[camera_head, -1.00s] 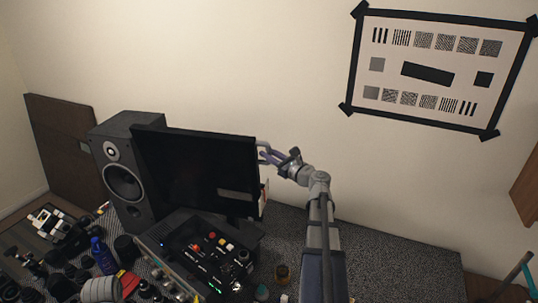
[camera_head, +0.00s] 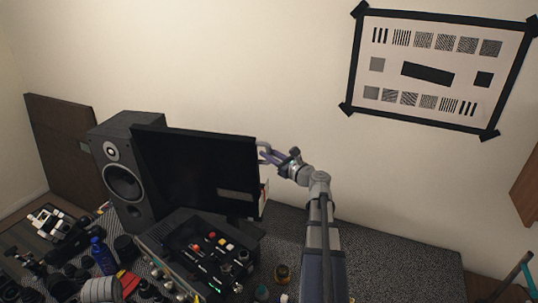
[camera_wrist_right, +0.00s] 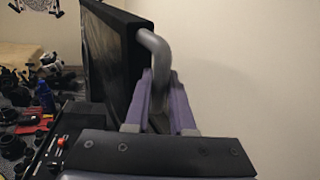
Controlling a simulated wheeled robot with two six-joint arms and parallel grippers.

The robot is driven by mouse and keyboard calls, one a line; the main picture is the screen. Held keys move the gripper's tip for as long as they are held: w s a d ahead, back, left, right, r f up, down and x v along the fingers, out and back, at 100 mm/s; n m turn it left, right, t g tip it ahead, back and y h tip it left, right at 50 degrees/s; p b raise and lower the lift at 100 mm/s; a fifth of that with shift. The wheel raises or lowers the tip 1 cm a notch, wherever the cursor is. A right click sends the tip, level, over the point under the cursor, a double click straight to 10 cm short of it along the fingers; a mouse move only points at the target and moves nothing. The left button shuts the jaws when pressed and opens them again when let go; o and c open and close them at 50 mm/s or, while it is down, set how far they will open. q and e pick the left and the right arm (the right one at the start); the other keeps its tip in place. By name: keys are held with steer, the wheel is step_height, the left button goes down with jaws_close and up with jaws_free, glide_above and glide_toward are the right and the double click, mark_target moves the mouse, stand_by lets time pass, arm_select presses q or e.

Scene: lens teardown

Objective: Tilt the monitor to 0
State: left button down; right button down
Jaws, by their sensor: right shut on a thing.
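The black monitor (camera_head: 195,170) stands on the table in front of the speaker, its dark screen facing the head camera. A grey handle (camera_wrist_right: 158,62) sticks out from the monitor's right edge. My right gripper (camera_head: 266,153) is at that edge. In the right wrist view, the gripper (camera_wrist_right: 160,92) is shut on the handle, with its purple fingers on either side. The monitor (camera_wrist_right: 112,58) shows edge-on there. I cannot read its exact tilt angle. My left gripper is not in view.
A grey speaker (camera_head: 122,172) stands left of the monitor. A control box with buttons (camera_head: 212,250) sits in front. A blue bottle (camera_head: 103,256) and several lens parts crowd the left. The table's right part (camera_head: 400,262) is clear.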

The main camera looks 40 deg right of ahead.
steer(key=w+d+m+p, duration=0.1)
steer(key=w+d+g+p, duration=0.1)
steer(key=shift+d+r+m+p, duration=0.15)
steer(key=shift+d+m+p, duration=0.15)
steer(key=shift+d+m, duration=0.1)
steer(key=c, duration=1.2)
jaws_free()
steer(key=shift+c, duration=0.2)
steer(key=shift+o, duration=1)
steer(key=s, duration=0.7)
steer(key=shift+s+d+r+p, duration=0.3)
steer(key=shift+r+p, duration=0.05)
